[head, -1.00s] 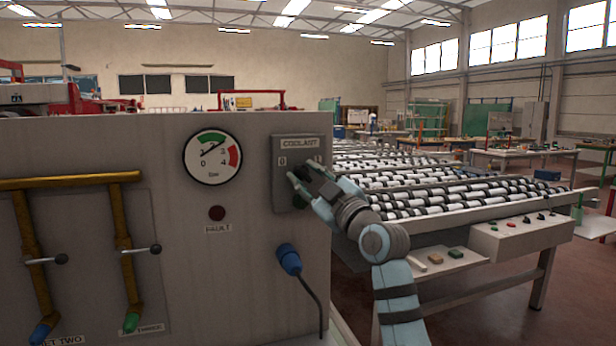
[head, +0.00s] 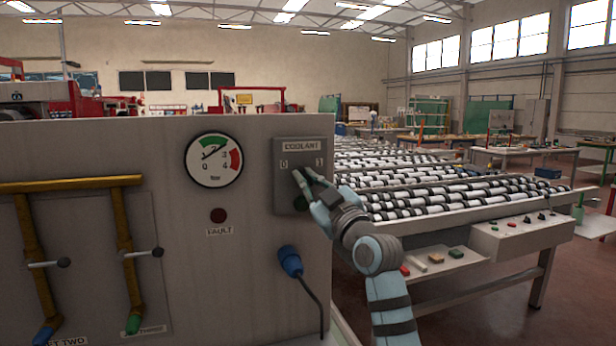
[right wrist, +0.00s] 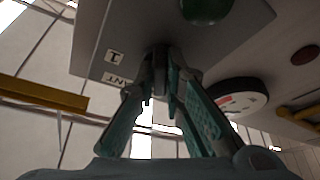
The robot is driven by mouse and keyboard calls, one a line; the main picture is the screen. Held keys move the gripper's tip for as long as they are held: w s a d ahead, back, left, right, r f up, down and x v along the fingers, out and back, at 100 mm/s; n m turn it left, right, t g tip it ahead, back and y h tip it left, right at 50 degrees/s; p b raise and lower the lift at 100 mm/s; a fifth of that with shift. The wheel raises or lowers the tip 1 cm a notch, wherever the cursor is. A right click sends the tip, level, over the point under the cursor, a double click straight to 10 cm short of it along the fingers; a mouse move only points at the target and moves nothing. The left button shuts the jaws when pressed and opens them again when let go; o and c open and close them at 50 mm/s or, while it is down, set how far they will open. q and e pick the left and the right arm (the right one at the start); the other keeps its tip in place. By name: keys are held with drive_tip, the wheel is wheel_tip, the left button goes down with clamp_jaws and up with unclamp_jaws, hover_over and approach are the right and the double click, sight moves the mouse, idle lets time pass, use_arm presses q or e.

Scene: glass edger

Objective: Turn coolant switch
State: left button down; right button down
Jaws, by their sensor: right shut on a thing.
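The coolant switch plate (head: 283,178) is a grey box labelled COOLANT, with marks 0 and 1, on the right part of the pale machine panel. My right gripper (head: 302,178) is at this plate, below the marks, its arm coming from the lower right. In the right wrist view its fingers (right wrist: 160,66) are closed around the dark switch knob (right wrist: 156,57), which they mostly hide. I cannot read the knob's angle. The plate (right wrist: 92,38) shows there with its mark 1, and a dark green round button (right wrist: 207,8) sits nearby. My left gripper is not in view.
A pressure gauge (head: 213,160) and a dark red fault lamp (head: 218,215) are left of the plate. A blue plug with a cable (head: 290,261) is below. Yellow pipes with levers (head: 125,240) are further left. A roller conveyor (head: 430,200) stands behind my right arm.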

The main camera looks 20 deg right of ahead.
drive_tip(key=m+h+p, duration=0.2)
drive_tip(key=m+p, duration=0.2)
drive_tip(key=m+t+h+p, duration=0.1)
drive_tip(key=m+h+p, duration=0.1)
drive_tip(key=m+p, duration=0.2)
drive_tip(key=shift+a+r+m+p, duration=0.2)
drive_tip(key=shift+m+p, duration=0.2)
drive_tip(key=shift+p, duration=0.3)
drive_tip(key=shift+f+m+h, duration=0.1)
drive_tip(key=shift+m+h, duration=0.5)
drive_tip(key=shift+m, duration=0.1)
drive_tip(key=shift+a+f+m+g+h+b, duration=0.15)
drive_tip(key=shift+m+h+b, duration=0.65)
drive_tip(key=shift+m+b, duration=0.6)
drive_tip(key=shift+d+r+m+g+h+b, duration=0.15)
drive_tip(key=shift+m+h+b, duration=0.7)
drive_tip(key=shift+m, duration=1.1)
drive_tip(key=shift+a+f+m+g+h+b, duration=0.1)
drive_tip(key=shift+m+g+h+b, duration=0.1)
drive_tip(key=shift+m+h+b, duration=0.9)
drive_tip(key=shift+m, duration=0.75)
drive_tip(key=c, duration=1.7)
unclamp_jaws()
